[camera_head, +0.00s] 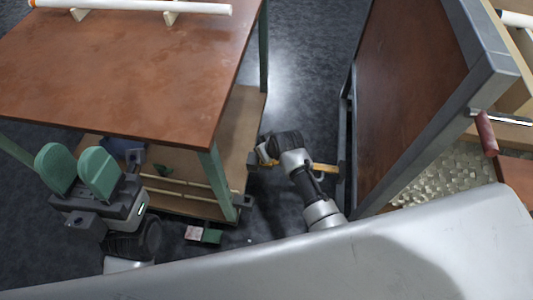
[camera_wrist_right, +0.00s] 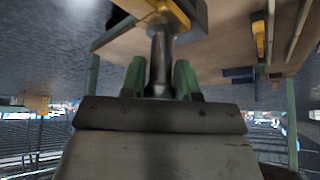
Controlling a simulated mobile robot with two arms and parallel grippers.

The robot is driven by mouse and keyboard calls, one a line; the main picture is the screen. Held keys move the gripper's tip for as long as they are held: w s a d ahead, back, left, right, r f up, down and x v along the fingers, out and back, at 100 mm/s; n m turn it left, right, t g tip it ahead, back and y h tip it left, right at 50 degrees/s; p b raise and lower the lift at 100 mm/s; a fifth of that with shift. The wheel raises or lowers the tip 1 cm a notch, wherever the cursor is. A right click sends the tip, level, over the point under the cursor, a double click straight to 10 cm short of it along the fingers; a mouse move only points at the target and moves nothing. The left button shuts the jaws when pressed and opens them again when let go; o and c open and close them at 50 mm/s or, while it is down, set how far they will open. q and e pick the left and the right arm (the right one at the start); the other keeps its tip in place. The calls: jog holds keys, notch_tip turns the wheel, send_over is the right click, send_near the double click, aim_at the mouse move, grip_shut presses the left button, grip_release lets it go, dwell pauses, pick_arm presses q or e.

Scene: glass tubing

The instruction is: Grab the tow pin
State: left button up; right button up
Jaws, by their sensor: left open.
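In the right wrist view a grey metal pin (camera_wrist_right: 162,62), which looks like the tow pin, stands upright below a yellow bracket (camera_wrist_right: 166,12). The two green fingers of my right gripper (camera_wrist_right: 160,77) are on either side of its lower part, very close. I cannot tell whether they touch it. In the head view my right arm reaches down between the table and the upright panel; its fingers and the pin are not clear there. My left gripper (camera_head: 77,163) is open and empty, fingers up, at the table's front left.
A brown-topped table (camera_head: 130,75) with green legs and a lower shelf (camera_head: 240,120) fills the left; a white tube (camera_head: 150,7) lies on it. A tilted brown panel with a grey frame (camera_head: 430,140) stands at right. Dark floor (camera_head: 310,60) shows between them.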

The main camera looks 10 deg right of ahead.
jog(key=shift+c, duration=1.1)
